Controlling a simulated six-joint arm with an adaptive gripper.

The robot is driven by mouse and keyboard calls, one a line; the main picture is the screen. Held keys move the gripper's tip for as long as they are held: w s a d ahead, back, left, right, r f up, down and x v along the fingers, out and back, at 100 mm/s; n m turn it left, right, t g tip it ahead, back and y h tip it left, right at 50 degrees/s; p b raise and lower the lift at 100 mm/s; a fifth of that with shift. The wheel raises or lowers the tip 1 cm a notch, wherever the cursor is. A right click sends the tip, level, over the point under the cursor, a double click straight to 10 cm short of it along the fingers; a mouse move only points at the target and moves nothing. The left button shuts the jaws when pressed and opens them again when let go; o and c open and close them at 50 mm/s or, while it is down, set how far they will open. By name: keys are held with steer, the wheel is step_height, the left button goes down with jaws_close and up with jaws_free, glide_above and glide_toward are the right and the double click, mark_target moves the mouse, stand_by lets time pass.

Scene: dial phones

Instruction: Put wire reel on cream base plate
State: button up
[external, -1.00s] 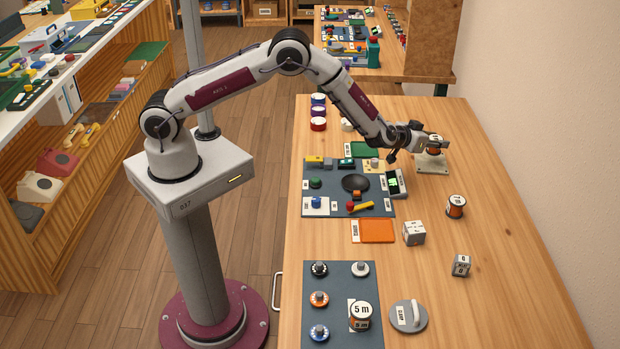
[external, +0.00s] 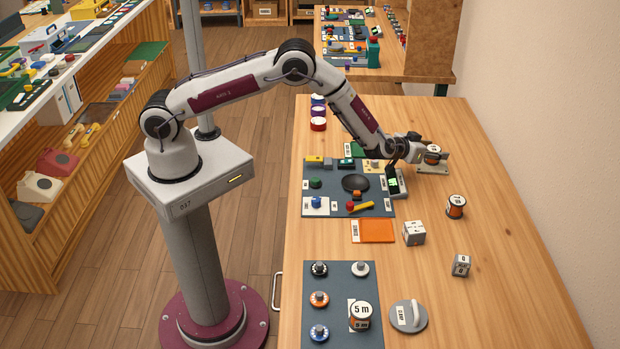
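A wire reel (external: 433,150), white-topped with an orange-brown band, is between the fingers of my gripper (external: 434,154). The fingers are closed around the reel from the sides. The cream base plate (external: 432,170) lies on the table directly under it, at the far right of the work area. The reel is very low over the plate; I cannot tell whether it touches it. The fingers hide part of the reel and part of the plate.
The table's right side is clear.

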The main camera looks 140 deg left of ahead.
steer(key=shift+r, duration=0.2)
stand_by(0.3)
steer(key=v, duration=1.2)
stand_by(0.3)
stand_by(0.7)
